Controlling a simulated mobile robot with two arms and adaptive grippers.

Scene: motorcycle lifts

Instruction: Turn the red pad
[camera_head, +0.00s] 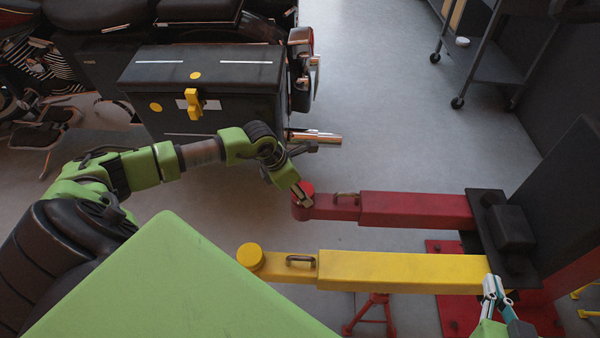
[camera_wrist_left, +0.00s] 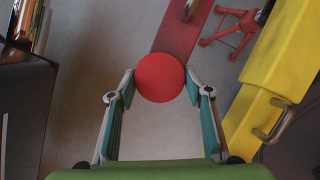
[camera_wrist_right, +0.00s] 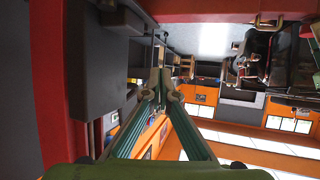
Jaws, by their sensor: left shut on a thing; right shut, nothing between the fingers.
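The red pad (camera_head: 304,187) is a round disc at the left end of the red lift arm (camera_head: 415,209). My left gripper (camera_head: 303,198) reaches down to it in the head view. In the left wrist view the red pad (camera_wrist_left: 160,77) sits between the fingertips of my left gripper (camera_wrist_left: 160,84), one finger on each side, and the gripper is shut on it. My right gripper (camera_head: 494,288) is at the lower right of the head view, close to the right end of the yellow arm. In the right wrist view the fingertips of my right gripper (camera_wrist_right: 160,80) meet, with nothing between them.
The yellow lift arm (camera_head: 400,271) with its yellow pad (camera_head: 250,256) runs alongside, nearer me. A motorcycle with a black case (camera_head: 225,80) stands at the back left. A red stand (camera_head: 372,315) is below the yellow arm. Grey floor (camera_head: 400,120) is clear beyond the red arm.

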